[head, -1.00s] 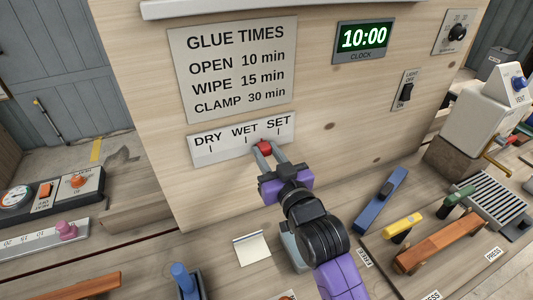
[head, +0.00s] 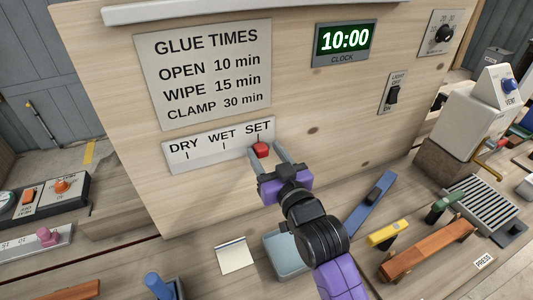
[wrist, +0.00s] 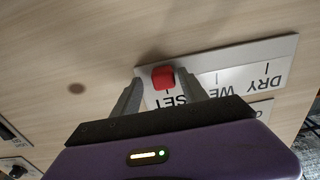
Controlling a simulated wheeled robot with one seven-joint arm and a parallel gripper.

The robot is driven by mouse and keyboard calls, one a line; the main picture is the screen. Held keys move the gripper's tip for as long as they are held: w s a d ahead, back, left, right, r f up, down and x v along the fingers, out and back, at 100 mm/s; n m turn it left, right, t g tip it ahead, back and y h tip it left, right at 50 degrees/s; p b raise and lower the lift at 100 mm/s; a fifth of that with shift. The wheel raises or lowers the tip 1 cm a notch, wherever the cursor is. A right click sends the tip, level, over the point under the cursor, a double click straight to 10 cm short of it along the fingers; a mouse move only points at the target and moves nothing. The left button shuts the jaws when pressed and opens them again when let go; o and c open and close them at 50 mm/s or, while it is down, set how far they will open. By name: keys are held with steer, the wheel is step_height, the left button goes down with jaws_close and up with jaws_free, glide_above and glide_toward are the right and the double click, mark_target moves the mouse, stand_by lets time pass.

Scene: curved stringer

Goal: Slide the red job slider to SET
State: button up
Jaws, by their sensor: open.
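The red job slider (head: 261,149) sits on the white DRY–WET–SET plate (head: 205,152), at the right end under the word SET. In the wrist view the red slider (wrist: 163,77) stands at the SET mark. My gripper (head: 267,157) is open with its two grey fingers on either side of the slider.
Above the plate is a GLUE TIMES sign (head: 205,70). A clock (head: 344,42) reads 10:00, and a light switch (head: 393,92) is to the right. Below are a grey-blue bin (head: 285,255), a note (head: 236,257) and a blue tool (head: 370,203) on the bench.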

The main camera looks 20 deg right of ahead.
steer(key=s+b, duration=0.2)
steer(key=s, duration=0.5)
steer(key=shift+s, duration=0.4)
